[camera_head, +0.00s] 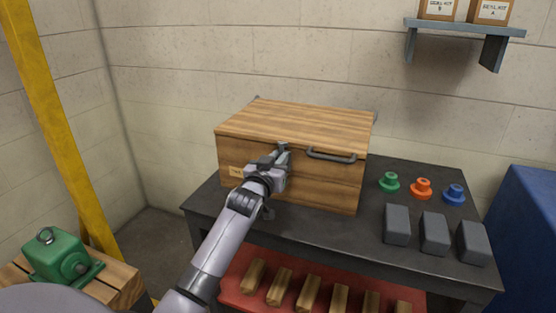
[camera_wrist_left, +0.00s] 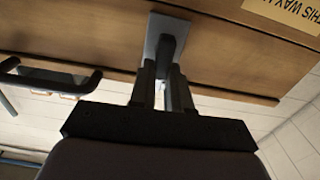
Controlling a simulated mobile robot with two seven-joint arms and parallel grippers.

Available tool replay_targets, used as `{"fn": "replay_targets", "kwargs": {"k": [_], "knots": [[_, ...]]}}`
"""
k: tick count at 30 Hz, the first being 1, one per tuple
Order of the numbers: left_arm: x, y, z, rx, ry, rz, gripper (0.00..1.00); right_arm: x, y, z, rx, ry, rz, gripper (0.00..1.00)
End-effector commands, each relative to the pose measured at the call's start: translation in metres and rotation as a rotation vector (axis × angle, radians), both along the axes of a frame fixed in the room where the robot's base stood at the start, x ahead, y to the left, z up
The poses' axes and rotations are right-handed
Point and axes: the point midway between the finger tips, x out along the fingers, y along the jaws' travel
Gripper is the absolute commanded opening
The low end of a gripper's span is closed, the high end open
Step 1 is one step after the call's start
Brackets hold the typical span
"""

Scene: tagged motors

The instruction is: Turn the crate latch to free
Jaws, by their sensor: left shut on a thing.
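A wooden crate (camera_head: 310,185) with its lid down stands on the dark workbench. In the head view my left gripper (camera_head: 283,155) is at the crate's front face, left of the dark handle, and covers most of the latch. In the left wrist view the latch shows as a pale metal plate (camera_wrist_left: 157,28) with a dark lever (camera_wrist_left: 166,46). My left gripper (camera_wrist_left: 165,80) is shut on that lever, with its fingers on either side. The lever's exact angle is hard to tell. My right gripper is in neither view.
The dark bar handle (camera_head: 331,155) sticks out just right of my gripper. Green, orange and blue flanged parts (camera_head: 421,188) and grey blocks (camera_head: 434,233) fill the right of the workbench (camera_head: 300,232). A green motor (camera_head: 62,257) sits at lower left, beside a yellow post (camera_head: 55,120).

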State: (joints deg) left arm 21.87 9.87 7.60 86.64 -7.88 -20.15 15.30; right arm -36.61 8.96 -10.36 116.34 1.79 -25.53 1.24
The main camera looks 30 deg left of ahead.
Motion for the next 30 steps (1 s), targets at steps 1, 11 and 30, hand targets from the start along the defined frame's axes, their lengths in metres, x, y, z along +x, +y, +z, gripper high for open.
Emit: {"fn": "replay_targets", "kwargs": {"k": [1, 11, 30], "knots": [[0.000, 0.000, 0.000, -0.019, -0.001, 0.000, 0.00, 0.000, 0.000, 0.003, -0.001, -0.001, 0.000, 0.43], [-0.001, 0.004, 0.000, -0.240, -0.051, 0.001, 0.00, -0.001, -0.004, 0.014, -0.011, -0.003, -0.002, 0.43], [-0.004, 0.013, -0.008, -0.831, -0.193, 0.002, 0.00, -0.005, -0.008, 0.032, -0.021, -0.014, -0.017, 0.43]]}}
